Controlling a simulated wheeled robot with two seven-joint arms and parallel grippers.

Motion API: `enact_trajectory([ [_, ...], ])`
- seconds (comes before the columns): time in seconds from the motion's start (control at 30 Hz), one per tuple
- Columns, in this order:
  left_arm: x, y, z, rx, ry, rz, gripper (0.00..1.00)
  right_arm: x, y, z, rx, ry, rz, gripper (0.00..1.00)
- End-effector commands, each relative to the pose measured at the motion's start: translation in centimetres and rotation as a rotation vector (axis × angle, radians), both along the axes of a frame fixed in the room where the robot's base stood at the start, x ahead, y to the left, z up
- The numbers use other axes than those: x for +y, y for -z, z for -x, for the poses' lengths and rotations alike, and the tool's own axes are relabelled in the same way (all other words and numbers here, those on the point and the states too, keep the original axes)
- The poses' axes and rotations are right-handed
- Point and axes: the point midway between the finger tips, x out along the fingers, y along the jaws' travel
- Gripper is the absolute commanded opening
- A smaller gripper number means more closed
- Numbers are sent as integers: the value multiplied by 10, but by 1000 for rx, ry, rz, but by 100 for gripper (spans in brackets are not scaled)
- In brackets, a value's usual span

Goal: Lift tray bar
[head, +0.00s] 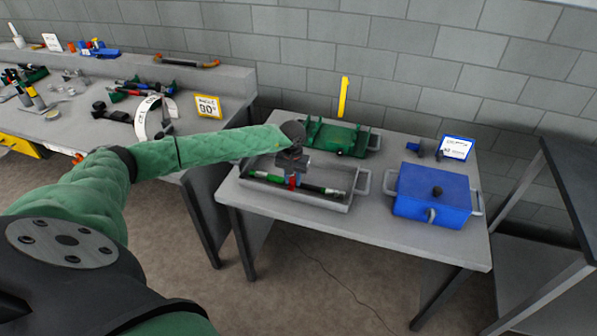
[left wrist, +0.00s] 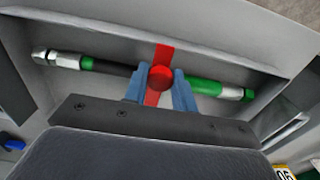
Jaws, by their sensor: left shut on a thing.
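A grey metal tray (head: 318,202) stands on the left half of the grey table in the head view, and its wall shows in the left wrist view (left wrist: 220,48). A red bar with a round red knob (left wrist: 160,77) crosses the tray; a bit of red shows in the head view (head: 292,184). My left gripper (head: 292,178) reaches down into the tray from above. Its blue fingers (left wrist: 160,92) are shut on the red bar at the knob. A green and black hose with metal ends (left wrist: 205,87) lies in the tray beneath the bar. My right gripper is not in view.
A green rack (head: 335,136) stands behind the tray, and a blue lidded box (head: 432,195) to its right. A small sign (head: 456,148) stands at the back right. A cluttered workbench (head: 70,130) is at left, a dark shelf at right. The table between tray and box is clear.

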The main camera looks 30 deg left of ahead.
Motion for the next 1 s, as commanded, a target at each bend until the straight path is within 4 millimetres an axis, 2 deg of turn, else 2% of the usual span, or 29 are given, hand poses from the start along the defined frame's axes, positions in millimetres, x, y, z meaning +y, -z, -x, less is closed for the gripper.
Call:
enact_trajectory([
  [1.0, 6, -53, -25, -3, 0, 0, 16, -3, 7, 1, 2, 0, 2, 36],
])
